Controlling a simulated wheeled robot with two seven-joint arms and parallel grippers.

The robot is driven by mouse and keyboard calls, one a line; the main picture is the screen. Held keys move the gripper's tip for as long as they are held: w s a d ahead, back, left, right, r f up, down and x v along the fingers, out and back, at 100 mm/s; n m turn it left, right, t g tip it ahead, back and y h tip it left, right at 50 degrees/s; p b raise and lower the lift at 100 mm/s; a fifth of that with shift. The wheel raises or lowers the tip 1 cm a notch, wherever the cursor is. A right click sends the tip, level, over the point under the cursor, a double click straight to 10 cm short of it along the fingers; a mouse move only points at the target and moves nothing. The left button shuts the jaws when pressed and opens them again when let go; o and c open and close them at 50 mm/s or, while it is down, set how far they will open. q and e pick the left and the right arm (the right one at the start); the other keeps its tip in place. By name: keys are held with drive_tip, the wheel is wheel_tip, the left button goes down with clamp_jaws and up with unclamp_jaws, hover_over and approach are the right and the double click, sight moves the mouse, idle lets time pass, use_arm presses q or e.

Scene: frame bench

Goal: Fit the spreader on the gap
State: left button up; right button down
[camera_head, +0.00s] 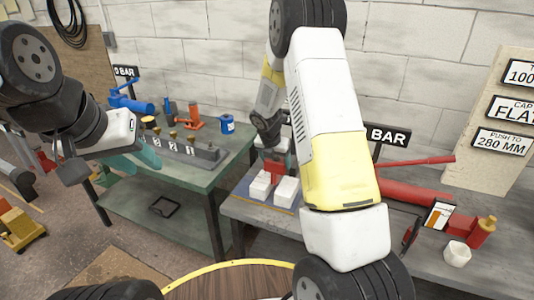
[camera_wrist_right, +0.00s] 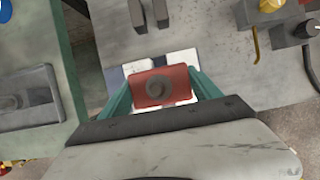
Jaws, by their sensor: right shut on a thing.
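The spreader, a red block with a round grey knob (camera_wrist_right: 160,87), is between the teal fingers of my right gripper (camera_wrist_right: 163,92). In the head view the red spreader (camera_head: 276,172) is over two white blocks, one left (camera_head: 260,187) and one right (camera_head: 287,191). The gap between the blocks runs under the spreader; its far end shows in the wrist view. The spreader hides most of the gap there, and I cannot tell whether it touches the blocks. My left gripper (camera_head: 138,161) is empty, its teal fingers apart, in front of the green bench.
The white blocks stand on a blue mat (camera_head: 235,191) on the grey bench. A red cylinder with a long handle (camera_head: 405,190) lies to the right. The green bench (camera_head: 190,174) at left carries a grey numbered rack (camera_head: 205,156) and a blue can (camera_head: 227,124).

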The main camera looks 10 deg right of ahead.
sight(273, 164)
drive_tip(key=shift+f, duration=2.95)
idle(0.4)
drive_tip(key=shift+c, duration=0.2)
unclamp_jaws()
drive_tip(key=shift+f, duration=0.1)
drive_tip(key=v, duration=0.8)
